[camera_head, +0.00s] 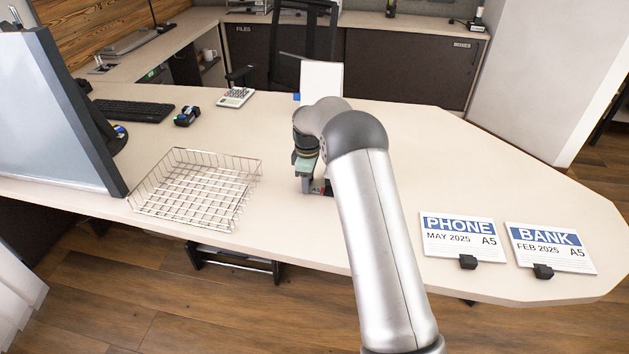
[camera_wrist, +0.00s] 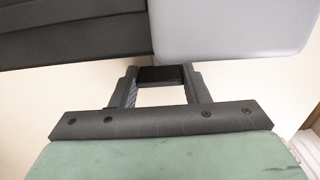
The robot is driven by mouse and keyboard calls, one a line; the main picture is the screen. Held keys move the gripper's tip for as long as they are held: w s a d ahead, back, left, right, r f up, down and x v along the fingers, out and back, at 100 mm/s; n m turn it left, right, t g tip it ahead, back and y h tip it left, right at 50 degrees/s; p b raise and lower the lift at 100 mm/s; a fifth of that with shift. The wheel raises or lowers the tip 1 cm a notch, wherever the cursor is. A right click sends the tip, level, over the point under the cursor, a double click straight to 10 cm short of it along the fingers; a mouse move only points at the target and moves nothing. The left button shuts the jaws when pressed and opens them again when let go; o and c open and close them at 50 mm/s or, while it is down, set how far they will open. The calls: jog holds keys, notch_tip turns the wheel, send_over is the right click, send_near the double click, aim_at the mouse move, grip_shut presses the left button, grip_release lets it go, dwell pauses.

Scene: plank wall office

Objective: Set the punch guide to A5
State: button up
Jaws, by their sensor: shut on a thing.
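The punch (camera_head: 328,188) is on the desk, mostly hidden behind my arm; only a small dark part shows in the head view. In the wrist view a dark body (camera_wrist: 70,40) and a light grey slab (camera_wrist: 230,28) fill the top. My gripper (camera_wrist: 161,78) has its two fingers closed on a small black block (camera_wrist: 160,74), apparently the punch guide's tab. In the head view my gripper (camera_head: 308,187) points down at the punch. The guide's size marks are not readable in either view.
A wire tray (camera_head: 190,190) stands left of my gripper. Two clipped A5 stacks, PHONE (camera_head: 455,250) and BANK (camera_head: 555,262), lie at the front right. A white upright panel (camera_head: 322,78), a calculator (camera_head: 235,97) and a keyboard (camera_head: 132,110) are farther back. The right of the desk is mostly clear.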

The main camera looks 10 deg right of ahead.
jog(key=o, duration=1.4)
notch_tip(320, 180, up, 18)
jog(key=shift+f, duration=0.25)
jog(key=shift+s, duration=0.1)
jog(key=s+r+m+p, duration=0.1)
jog(key=s+r+m, duration=0.25)
jog(key=s, duration=1.05)
jog(key=s+r+m+p, duration=0.2)
jog(key=s+m, duration=0.3)
jog(key=s, duration=0.9)
jog(key=s+f+m, duration=0.1)
jog(key=s, duration=0.4)
jog(key=s+f+m, duration=0.2)
jog(key=s, duration=0.3)
jog(key=s+d+f+m, duration=0.1)
jog(key=s, duration=0.4)
jog(key=shift+s+f+m+p, duration=0.1)
jog(key=shift+f+m+p, duration=0.2)
jog(key=shift+f, duration=0.1)
